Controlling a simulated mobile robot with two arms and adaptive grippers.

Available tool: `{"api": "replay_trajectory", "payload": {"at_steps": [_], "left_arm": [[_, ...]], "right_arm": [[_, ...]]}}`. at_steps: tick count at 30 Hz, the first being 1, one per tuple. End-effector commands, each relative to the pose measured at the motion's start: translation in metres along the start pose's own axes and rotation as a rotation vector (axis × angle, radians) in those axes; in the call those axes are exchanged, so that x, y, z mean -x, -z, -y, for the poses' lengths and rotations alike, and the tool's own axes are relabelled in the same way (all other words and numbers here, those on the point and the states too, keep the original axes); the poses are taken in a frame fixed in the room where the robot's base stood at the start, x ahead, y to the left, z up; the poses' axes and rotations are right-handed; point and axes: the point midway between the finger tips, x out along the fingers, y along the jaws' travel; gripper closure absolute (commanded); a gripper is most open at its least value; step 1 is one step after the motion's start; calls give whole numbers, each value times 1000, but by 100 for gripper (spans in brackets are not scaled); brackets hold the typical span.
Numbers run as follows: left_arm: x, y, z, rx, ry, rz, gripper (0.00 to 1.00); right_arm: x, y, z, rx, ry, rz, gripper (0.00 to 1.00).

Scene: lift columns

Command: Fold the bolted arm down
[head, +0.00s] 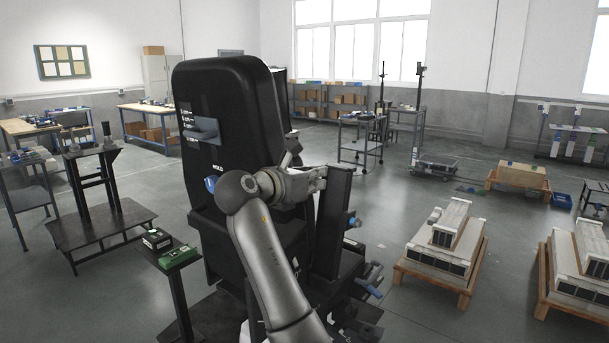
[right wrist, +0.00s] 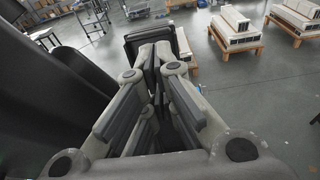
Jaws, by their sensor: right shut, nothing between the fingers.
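A black upright arm (head: 332,225) stands at the right side of a tall black machine (head: 225,120); I take it to be the bolted arm. Its flat top end is level with my right gripper (head: 318,174). The gripper comes in from the left, with its fingertips at or very close to that top end; I cannot tell if they touch. In the right wrist view the fingers (right wrist: 155,58) are together and empty, with the dark top of the upright arm (right wrist: 135,42) just beyond them. A blue knob (head: 353,221) sits on its right side. My left gripper is not in view.
A small stand (head: 165,258) with green and dark boxes is at left. Pallets with grey blocks (head: 440,245) stand at right. The floor between machine and pallets is partly clear.

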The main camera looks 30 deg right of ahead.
Motion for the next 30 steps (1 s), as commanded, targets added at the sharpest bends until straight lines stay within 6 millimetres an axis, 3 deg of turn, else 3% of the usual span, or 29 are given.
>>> {"api": "replay_trajectory", "payload": {"at_steps": [6, 12, 30], "left_arm": [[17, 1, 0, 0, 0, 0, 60], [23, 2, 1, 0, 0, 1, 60], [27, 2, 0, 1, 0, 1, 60]], "right_arm": [[-43, -2, 0, 3, 1, -1, 100], [-64, -1, 0, 1, 0, 0, 100], [-74, -1, 0, 0, 0, -2, 100]]}}
